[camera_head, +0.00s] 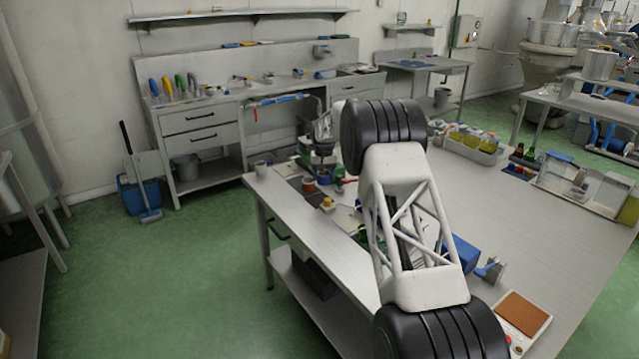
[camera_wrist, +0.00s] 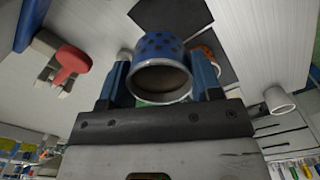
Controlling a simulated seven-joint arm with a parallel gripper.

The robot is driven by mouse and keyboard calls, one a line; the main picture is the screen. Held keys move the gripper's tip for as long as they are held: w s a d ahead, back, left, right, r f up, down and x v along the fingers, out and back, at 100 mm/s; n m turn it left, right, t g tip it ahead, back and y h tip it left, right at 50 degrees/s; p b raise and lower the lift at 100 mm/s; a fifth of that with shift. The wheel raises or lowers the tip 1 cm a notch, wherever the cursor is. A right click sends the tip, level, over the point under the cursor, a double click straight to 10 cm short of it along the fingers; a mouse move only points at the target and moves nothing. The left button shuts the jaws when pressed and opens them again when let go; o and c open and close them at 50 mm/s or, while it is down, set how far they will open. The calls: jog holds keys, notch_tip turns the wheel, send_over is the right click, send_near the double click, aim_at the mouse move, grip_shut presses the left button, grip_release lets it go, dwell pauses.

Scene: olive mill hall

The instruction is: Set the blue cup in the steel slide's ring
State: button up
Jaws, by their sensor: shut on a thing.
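My gripper (camera_wrist: 162,82) is shut on the blue cup (camera_wrist: 158,46), with one blue finger on each side of it. The cup has dark spots, and its round open mouth faces the wrist camera. In the head view my arm covers much of the workbench, and I cannot make out the held cup clearly there. I cannot pick out the steel slide or its ring with certainty in either view.
An orange-patterned cup (camera_wrist: 206,56) shows close behind the right finger. A white cup (camera_wrist: 279,100) stands farther right, also on the bench corner (camera_head: 261,168). A red-topped object (camera_wrist: 70,60) is at left. Bottles in a tray (camera_head: 470,143) stand at the bench back.

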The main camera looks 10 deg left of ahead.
jog(key=w+d+r, duration=0.1)
jog(key=d+r, duration=0.5)
jog(key=d, duration=0.4)
jog(key=w+d+r, duration=0.1)
jog(key=d+r, duration=0.4)
jog(key=d, duration=0.4)
jog(key=s+d+f, duration=0.3)
jog(key=s+d, duration=0.2)
jog(key=s, duration=0.1)
jog(key=s+d+f, duration=0.3)
jog(key=s+d, duration=0.2)
jog(key=s, duration=0.2)
jog(key=shift+s, duration=0.3)
jog(key=shift+d+f, duration=0.1)
jog(key=shift+f, duration=0.15)
jog(key=shift+f, duration=1.8)
jog(key=shift+f, duration=0.7)
jog(key=shift+f, duration=0.45)
